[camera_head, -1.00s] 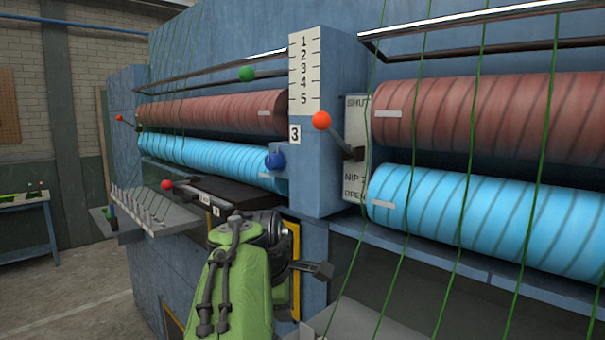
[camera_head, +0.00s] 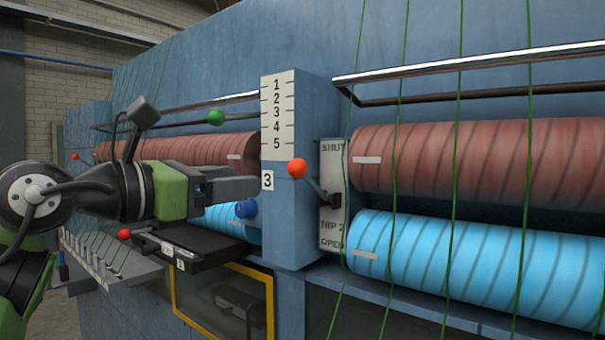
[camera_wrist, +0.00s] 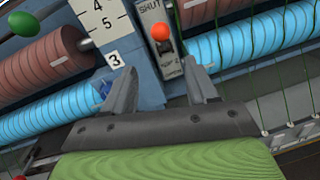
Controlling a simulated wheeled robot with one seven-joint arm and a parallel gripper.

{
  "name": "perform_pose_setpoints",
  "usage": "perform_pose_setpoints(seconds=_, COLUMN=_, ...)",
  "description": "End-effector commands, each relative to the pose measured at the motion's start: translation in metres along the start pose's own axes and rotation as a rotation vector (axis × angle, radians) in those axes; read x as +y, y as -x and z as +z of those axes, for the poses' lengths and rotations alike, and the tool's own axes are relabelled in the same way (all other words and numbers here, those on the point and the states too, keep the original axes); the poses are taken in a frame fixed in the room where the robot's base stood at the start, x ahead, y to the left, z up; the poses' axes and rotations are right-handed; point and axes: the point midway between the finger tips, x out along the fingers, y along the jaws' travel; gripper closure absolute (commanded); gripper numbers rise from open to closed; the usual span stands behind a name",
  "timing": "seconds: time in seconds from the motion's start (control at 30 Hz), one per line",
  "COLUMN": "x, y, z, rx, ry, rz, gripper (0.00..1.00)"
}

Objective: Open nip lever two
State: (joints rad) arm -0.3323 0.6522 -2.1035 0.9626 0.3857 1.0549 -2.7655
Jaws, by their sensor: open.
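The nip two lever is a dark arm with an orange-red ball knob (camera_head: 297,168), in front of a pale plate (camera_head: 332,195) marked SHUT at top and NIP 2, OPEN below. The lever points up and left from its pivot, with the knob nearer the SHUT end. In the wrist view the knob (camera_wrist: 160,32) shows ahead, just beyond the fingertips. My gripper (camera_head: 258,188) is left of the knob, level with the panel marked 3, open and empty. The wrist view shows my gripper (camera_wrist: 165,75) with its two fingers apart. I see no contact with the knob.
Dark red rollers (camera_head: 440,160) and blue rollers (camera_head: 480,250) lie right of the lever, with green strands hanging before them. A green knob (camera_head: 216,117), a blue knob (camera_head: 247,209) and a red knob (camera_head: 124,233) are near my arm. A blue column (camera_head: 290,225) stands behind my gripper.

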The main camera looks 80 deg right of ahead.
Motion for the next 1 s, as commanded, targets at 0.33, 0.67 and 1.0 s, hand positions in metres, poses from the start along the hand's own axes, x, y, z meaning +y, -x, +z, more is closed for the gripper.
perform_pose_setpoints(seconds=0.33, x=-0.002, y=-0.089, z=0.001, rx=0.009, ry=-0.004, rz=-0.006, gripper=0.42)
perform_pose_setpoints(seconds=0.67, x=-0.002, y=-0.145, z=0.001, rx=0.006, ry=-0.005, rz=-0.003, gripper=0.42)
perform_pose_setpoints(seconds=1.0, x=-0.001, y=-0.148, z=-0.002, rx=0.006, ry=-0.005, rz=-0.001, gripper=0.52)
